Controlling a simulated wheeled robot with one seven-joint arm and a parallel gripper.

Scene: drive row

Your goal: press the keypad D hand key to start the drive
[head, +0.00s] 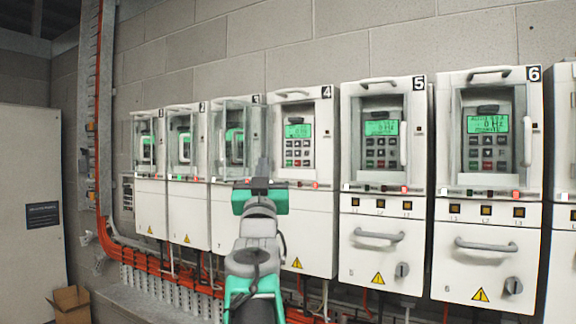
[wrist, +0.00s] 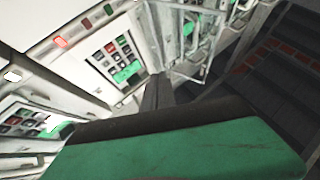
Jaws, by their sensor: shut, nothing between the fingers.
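A row of white drive cabinets runs along the wall, several with numbers. The keypad of drive 4 (head: 298,152) has a lit green screen above dark and red keys. Drives 5 (head: 381,150) and 6 (head: 487,150) carry similar keypads. No letter D or hand marking is readable. My gripper (head: 263,165) is shut and empty, in front of the row at the border of drives 3 and 4, left of drive 4's keypad. In the wrist view my fingers (wrist: 156,95) point toward the cabinets, beside a keypad (wrist: 116,58), apparently drive 4's. I cannot tell any contact.
Clear covers stand out from the drives at left, around drive 3 (head: 238,128). Grab handles (head: 378,236) stick out from the cabinet fronts. Orange cables and conduit (head: 100,180) run at left. A cardboard box (head: 71,304) stands low at left.

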